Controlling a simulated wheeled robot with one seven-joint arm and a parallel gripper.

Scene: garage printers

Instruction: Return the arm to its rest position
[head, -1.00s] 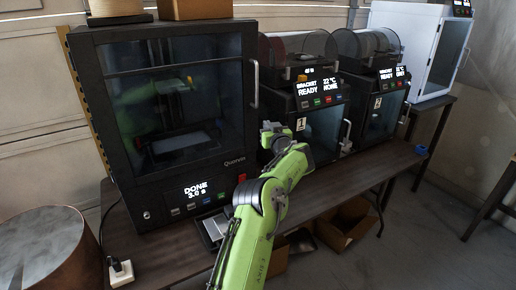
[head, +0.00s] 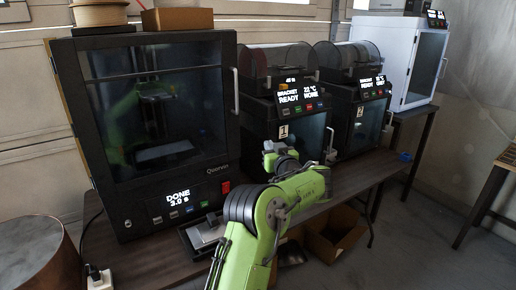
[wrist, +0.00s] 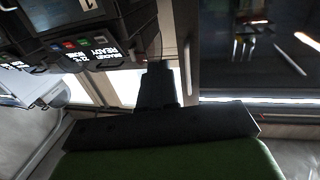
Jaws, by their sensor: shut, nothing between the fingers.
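My green arm reaches up from the bottom of the head view and bends at a large dark joint. Its wrist end is in front of the small printer marked 1 (head: 285,128). Its fingertips are hard to make out in the head view. In the wrist view my gripper (wrist: 157,75) shows as a dark block with its fingers together and nothing between them. That view is turned over, with a printer's READY panel (wrist: 95,50) at its upper left. The gripper appears clear of the printers, though the exact gap cannot be told.
A large enclosed printer (head: 160,110) reading DONE stands on the bench (head: 345,185) at left. A second small printer (head: 360,110) and a white cabinet (head: 400,60) stand to the right. A cardboard box (head: 335,235) is below the bench.

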